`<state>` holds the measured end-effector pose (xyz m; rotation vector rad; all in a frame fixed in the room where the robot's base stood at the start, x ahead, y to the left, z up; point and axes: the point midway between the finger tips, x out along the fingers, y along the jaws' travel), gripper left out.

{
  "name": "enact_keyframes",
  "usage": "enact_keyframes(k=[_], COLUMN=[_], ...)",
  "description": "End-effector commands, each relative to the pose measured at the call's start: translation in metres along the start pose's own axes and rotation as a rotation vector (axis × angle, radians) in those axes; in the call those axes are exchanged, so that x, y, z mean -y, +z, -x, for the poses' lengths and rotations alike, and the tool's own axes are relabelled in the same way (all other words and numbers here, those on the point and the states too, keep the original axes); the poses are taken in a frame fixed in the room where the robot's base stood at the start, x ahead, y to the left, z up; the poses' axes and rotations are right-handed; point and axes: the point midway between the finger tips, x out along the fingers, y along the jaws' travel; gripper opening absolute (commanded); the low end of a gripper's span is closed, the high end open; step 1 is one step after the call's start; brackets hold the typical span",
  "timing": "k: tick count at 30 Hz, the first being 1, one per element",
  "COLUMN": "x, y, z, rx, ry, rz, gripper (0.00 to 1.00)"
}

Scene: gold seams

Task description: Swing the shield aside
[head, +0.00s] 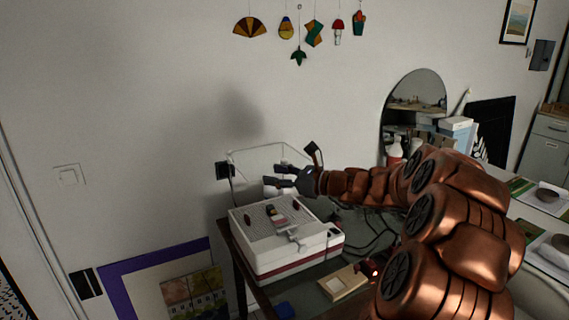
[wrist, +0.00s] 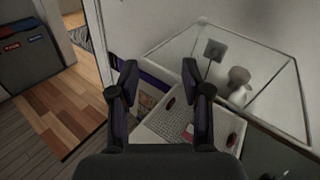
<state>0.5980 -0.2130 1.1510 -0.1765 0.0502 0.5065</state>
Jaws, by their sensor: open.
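A clear shield with a thin pale frame (head: 262,149) stands up over the back of a white grinder (head: 292,258). In the wrist view the shield (wrist: 252,43) is at the right and the grinder's white grid top (wrist: 158,128) is below my fingers. My gripper (head: 278,175) is at the shield in the head view, above the grinder's back part. In the wrist view my gripper (wrist: 160,64) has its two dark fingers spread, with nothing between them. I cannot tell whether a finger touches the shield.
Small coloured pieces (head: 276,214) lie on the grid top. A white bottle (wrist: 239,88) shows through the shield. A small wooden tray (head: 343,283) and dark cables (head: 372,238) are right of the grinder. Glass ornaments (head: 313,33) hang on the wall, well above.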

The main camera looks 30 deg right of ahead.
Motion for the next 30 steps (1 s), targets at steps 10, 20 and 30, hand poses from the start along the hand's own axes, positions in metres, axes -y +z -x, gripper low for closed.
enact_keyframes(k=[10,20,30], x=[0.084,0.091,0.097], y=[-0.019,-0.014,-0.014], z=[0.04,-0.004,-0.031], rx=[0.076,0.075,0.075], ry=[-0.203,-0.199,-0.2], rz=[-0.169,-0.167,-0.167], gripper=[0.48,0.48,0.48])
